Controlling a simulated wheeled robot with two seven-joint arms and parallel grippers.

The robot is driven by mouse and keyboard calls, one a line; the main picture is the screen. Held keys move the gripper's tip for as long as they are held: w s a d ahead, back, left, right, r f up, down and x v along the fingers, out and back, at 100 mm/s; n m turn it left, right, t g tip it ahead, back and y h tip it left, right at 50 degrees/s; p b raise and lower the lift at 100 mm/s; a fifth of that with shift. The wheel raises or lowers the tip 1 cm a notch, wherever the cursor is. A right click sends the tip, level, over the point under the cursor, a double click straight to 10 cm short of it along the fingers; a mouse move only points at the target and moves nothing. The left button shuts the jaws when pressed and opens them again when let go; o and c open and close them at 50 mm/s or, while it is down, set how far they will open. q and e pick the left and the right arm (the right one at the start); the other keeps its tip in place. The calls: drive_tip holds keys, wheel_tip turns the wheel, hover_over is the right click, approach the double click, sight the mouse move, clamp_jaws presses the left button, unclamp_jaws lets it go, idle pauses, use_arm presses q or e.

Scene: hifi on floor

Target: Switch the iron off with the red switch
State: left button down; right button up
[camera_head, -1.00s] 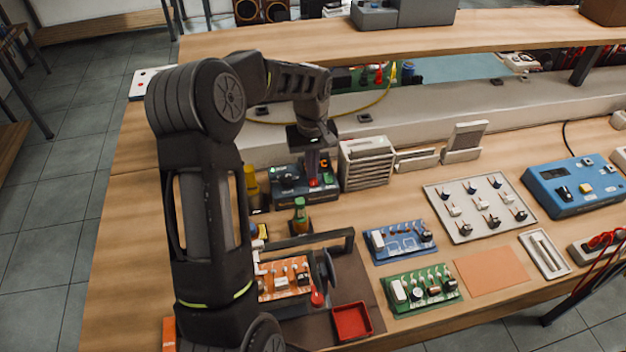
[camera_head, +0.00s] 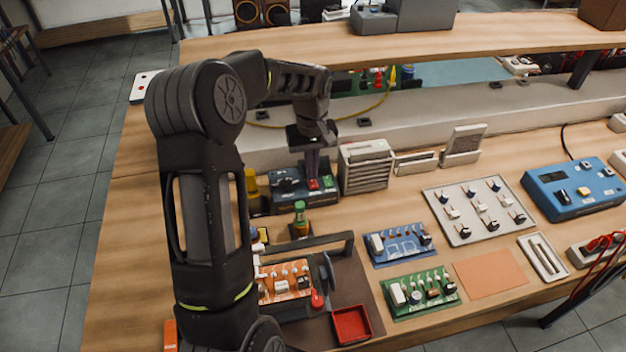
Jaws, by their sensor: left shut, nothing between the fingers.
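The soldering station (camera_head: 290,198) is a dark teal box at the back left of the bench. My left gripper (camera_head: 312,174) is shut and empty, pointing down at the red switch. Its tips are at or just above the switch; I cannot tell whether they touch. The arm hides part of the station's top. My right gripper is not in view.
A grey slatted box (camera_head: 366,170) stands close to the right of the station. A green-capped bottle (camera_head: 300,219) stands in front of it. A circuit-board holder (camera_head: 335,262) and a red tray (camera_head: 352,323) are nearer. A wooden shelf (camera_head: 430,45) runs above and behind.

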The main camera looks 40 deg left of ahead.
sight(312, 181)
use_arm(q)
drive_tip(key=shift+r+p, duration=1.35)
drive_tip(key=shift+r, duration=1.05)
